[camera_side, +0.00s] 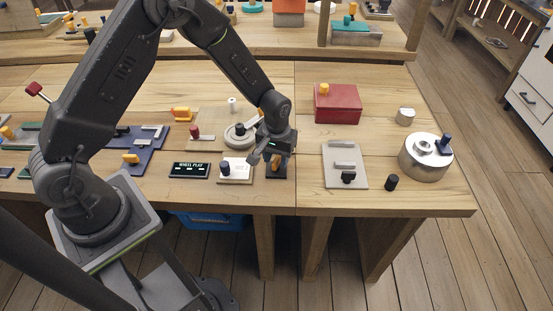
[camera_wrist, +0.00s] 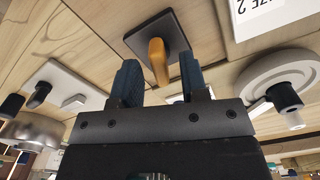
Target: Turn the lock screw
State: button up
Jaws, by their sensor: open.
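An orange upright handle (camera_side: 283,160) stands on a small dark square plate (camera_side: 276,175) near the front of the bench. It is probably the lock screw, but its type is not certain. In the wrist view the orange handle (camera_wrist: 158,62) rises from the dark plate (camera_wrist: 150,35) and shows between my two fingers. My gripper (camera_side: 272,157) is open and low over the plate, with a finger on each side of the handle (camera_wrist: 158,75). A gap shows on both sides, so I see no grip on it. The arm partly hides the handle in the side view.
A white plate with a dark knob (camera_side: 235,169) sits just left of my gripper, with a round grey dial (camera_side: 238,135) behind it. To the right are a grey plate (camera_side: 334,178), a red box (camera_side: 340,108), a black cylinder (camera_side: 392,183) and a metal drum (camera_side: 425,165).

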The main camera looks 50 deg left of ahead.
jog(key=shift+f, duration=0.55)
grip_shut()
